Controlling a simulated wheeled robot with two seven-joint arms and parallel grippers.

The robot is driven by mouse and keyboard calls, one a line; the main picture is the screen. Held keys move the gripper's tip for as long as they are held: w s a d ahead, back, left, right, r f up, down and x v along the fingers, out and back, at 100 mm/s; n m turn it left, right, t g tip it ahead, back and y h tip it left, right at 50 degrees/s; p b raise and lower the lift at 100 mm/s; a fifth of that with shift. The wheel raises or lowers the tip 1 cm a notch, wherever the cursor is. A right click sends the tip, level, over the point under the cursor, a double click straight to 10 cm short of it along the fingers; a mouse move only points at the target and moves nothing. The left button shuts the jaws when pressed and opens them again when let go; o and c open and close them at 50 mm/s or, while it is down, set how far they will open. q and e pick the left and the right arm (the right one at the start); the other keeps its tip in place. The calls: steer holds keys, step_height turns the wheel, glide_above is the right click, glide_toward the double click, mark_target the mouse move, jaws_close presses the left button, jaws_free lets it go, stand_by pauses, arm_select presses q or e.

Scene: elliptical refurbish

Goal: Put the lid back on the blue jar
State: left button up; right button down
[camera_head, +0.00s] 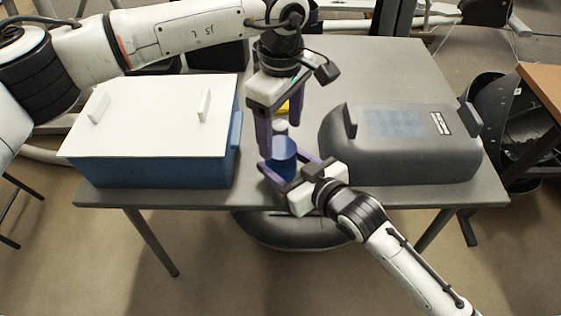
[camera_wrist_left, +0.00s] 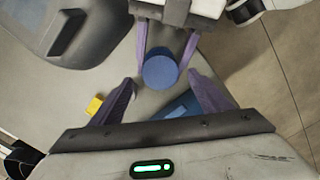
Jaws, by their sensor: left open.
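The blue jar (camera_head: 284,150) is upright near the table's front edge, between the fingers of my right gripper (camera_head: 289,166). In the left wrist view the jar's round top (camera_wrist_left: 160,72) is plain blue, with the right gripper's fingers (camera_wrist_left: 165,52) against its sides. I cannot tell whether that blue disc is a lid or the jar itself. My left gripper (camera_head: 281,132) points down from above, its fingers apart, around and just behind the jar. In the left wrist view its fingers (camera_wrist_left: 160,100) are spread with nothing gripped. No separate lid can be made out clearly.
A blue box with a white lid (camera_head: 150,110) stands on the left, and a dark grey bin (camera_head: 400,150) on the right. Behind the jar are a small pale object (camera_head: 281,127) and a yellow object (camera_head: 283,107). The table's back middle (camera_head: 360,65) is clear.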

mark_target(280, 147)
arm_select(q)
steer(key=shift+c, duration=0.4)
steer(key=n, duration=0.2)
steer(key=r+n, duration=0.1)
steer(key=n, duration=0.3)
steer(key=shift+r+n, duration=0.25)
steer(key=shift+n, duration=0.15)
steer(key=n, duration=0.2)
steer(key=r+n, duration=0.1)
steer(key=n, duration=0.3)
steer(key=r+n, duration=0.1)
steer(key=n, duration=0.2)
steer(key=shift+f, duration=0.1)
steer(key=shift+f, duration=3.95)
steer(key=c, duration=1.1)
steer(key=o, duration=1.2)
